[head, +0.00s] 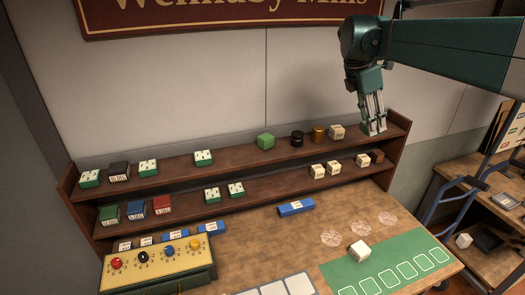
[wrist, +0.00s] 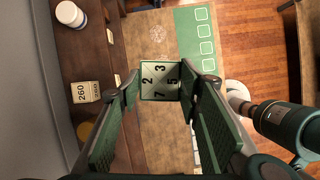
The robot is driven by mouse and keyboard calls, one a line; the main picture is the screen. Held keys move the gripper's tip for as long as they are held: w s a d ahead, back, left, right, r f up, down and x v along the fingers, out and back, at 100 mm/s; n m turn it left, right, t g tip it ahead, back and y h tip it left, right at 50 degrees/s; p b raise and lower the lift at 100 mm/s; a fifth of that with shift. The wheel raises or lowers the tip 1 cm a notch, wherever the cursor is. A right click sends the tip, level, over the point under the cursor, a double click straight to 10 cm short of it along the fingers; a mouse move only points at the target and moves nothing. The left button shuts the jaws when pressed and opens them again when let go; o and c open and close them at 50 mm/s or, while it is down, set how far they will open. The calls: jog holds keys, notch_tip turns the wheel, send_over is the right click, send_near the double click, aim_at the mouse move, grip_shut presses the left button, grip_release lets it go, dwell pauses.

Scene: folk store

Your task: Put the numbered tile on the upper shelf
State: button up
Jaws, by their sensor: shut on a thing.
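In the head view only a small pale green part of the tile shows at the fingertips. I cannot tell whether the tile touches the shelf board.
The cream block (head: 337,131), marked 260 in the wrist view (wrist: 85,92), stands nearest. A brown-gold cylinder (head: 318,133), black cylinder (head: 297,138) and green cube (head: 265,141) stand farther left. A white round container (wrist: 68,13) shows in the wrist view. Several blocks fill the lower shelf (head: 275,184).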

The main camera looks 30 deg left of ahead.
jog(key=r, duration=0.3)
jog(key=shift+a+r, duration=0.2)
jog(key=shift+a, duration=0.05)
jog(key=s+a+n+t+y+p, duration=0.1)
jog(key=s+a+n+p, duration=0.35)
jog(key=a, duration=0.95)
jog(key=s+a+n+y+p, duration=0.1)
jog(key=s+a, duration=0.7)
jog(key=a, duration=0.7)
jog(key=s+a+n+t+y+p, duration=0.1)
jog(key=s+a+n+p, duration=0.35)
jog(key=a, duration=0.95)
jog(key=s+a+n+p, duration=0.1)
jog(key=s+a, duration=1.3)
jog(key=s, duration=0.1)
jog(key=shift+y, duration=0.4)
jog(key=shift+s+f, duration=0.15)
jog(key=shift+f, duration=1.15)
jog(key=shift+s+f, duration=0.15)
jog(key=shift+f, duration=1.15)
jog(key=shift+f, duration=0.1)
jog(key=shift+f+p, duration=0.45)
jog(key=shift+f, duration=2.35)
